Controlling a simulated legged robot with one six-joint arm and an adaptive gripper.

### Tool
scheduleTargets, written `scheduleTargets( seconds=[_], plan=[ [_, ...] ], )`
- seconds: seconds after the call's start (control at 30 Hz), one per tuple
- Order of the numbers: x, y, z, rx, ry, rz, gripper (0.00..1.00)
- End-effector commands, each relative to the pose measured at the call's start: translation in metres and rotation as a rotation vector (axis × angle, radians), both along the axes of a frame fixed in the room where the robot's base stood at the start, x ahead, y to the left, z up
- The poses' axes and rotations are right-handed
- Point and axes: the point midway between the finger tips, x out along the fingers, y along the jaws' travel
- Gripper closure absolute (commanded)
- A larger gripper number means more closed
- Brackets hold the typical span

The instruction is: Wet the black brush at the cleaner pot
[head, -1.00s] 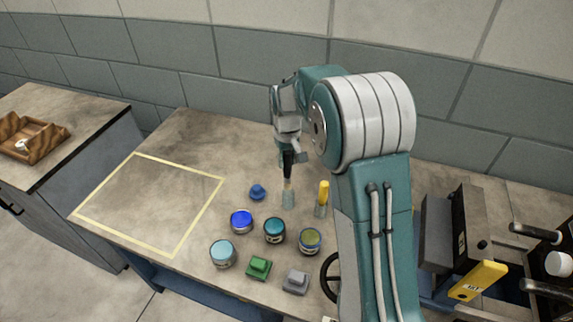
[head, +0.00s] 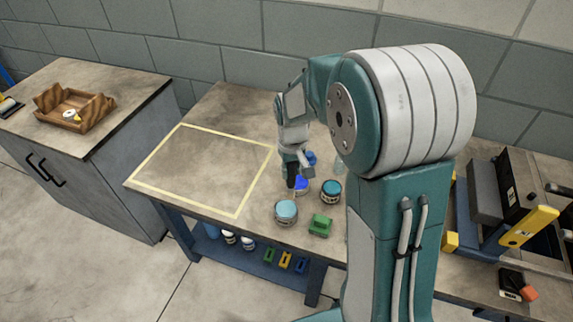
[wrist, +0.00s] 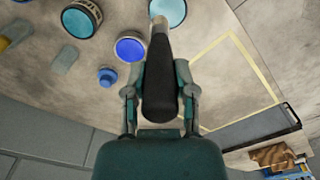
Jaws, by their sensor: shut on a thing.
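My gripper (head: 294,166) is shut on the black brush (wrist: 160,88), which points down. It also shows in the wrist view (wrist: 160,68). The brush's pale tip overlaps the edge of a light-blue pot (wrist: 172,9) in the wrist view. In the head view the brush hangs just behind and above that pot (head: 286,211). I cannot tell if the tip touches it. A deep-blue pot (head: 302,185) and a teal pot (head: 331,190) stand close by. I cannot read which pot holds cleaner.
A green block (head: 320,225) lies near the bench front. A small blue object (wrist: 107,77) and a clear holder (wrist: 66,60) stand behind the pots. A yellow-taped square (head: 205,165) at left is empty. A wooden tray (head: 75,108) sits on the side cabinet.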

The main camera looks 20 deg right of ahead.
Motion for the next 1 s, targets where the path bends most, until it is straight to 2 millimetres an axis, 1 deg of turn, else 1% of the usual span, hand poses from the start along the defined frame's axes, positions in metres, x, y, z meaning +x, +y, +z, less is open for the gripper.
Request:
scheduleTargets(
  seconds=[0.1,0.2,0.4,0.6,1.0],
  plan=[
    [0.000,0.007,-0.013,-0.006,0.002,0.004,1.00],
    [0.000,0.008,-0.023,-0.008,0.002,0.004,1.00],
    [0.000,0.007,-0.041,-0.006,0.002,0.004,1.00],
    [0.000,0.003,-0.048,-0.002,0.001,0.003,1.00],
    [0.000,0.007,-0.048,-0.007,-0.001,0.004,1.00]
  ],
)
